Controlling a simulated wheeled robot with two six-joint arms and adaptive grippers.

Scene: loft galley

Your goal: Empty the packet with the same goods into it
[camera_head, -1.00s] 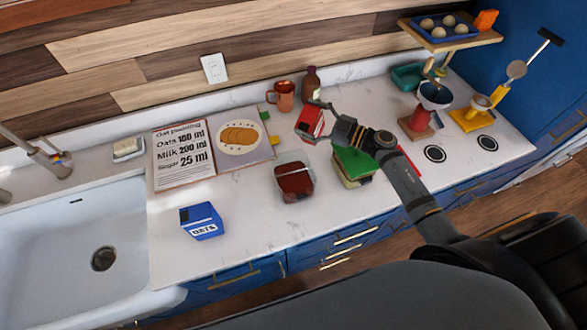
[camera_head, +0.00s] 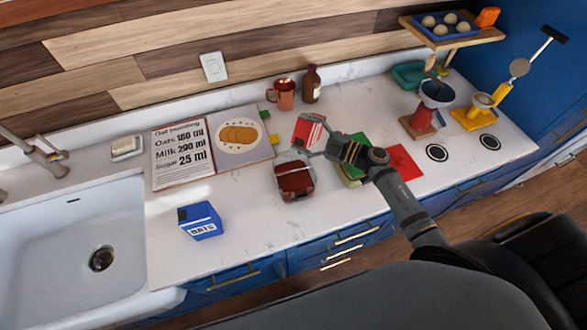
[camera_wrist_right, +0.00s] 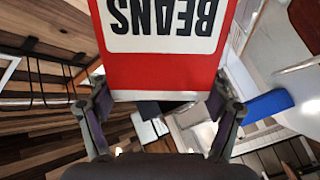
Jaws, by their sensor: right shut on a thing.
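A red packet (camera_head: 308,131) with a white label is held in my right gripper (camera_head: 322,150). In the right wrist view the packet (camera_wrist_right: 160,70) fills the top middle, its label reads BEANS upside down, and the gripper's fingers (camera_wrist_right: 158,100) are on either side of it. The packet is just behind and right of a clear container (camera_head: 295,181) with dark red contents. I cannot tell how high the packet is above the counter. A blue packet labelled OATS (camera_head: 200,221) stands to the left. My left gripper is not in view.
A green-topped container (camera_head: 353,168) is partly hidden under my right arm, with a red flat piece (camera_head: 405,162) beside it. A recipe board (camera_head: 182,155), copper mug (camera_head: 284,94) and brown bottle (camera_head: 311,84) are behind. The sink (camera_head: 70,240) is at left.

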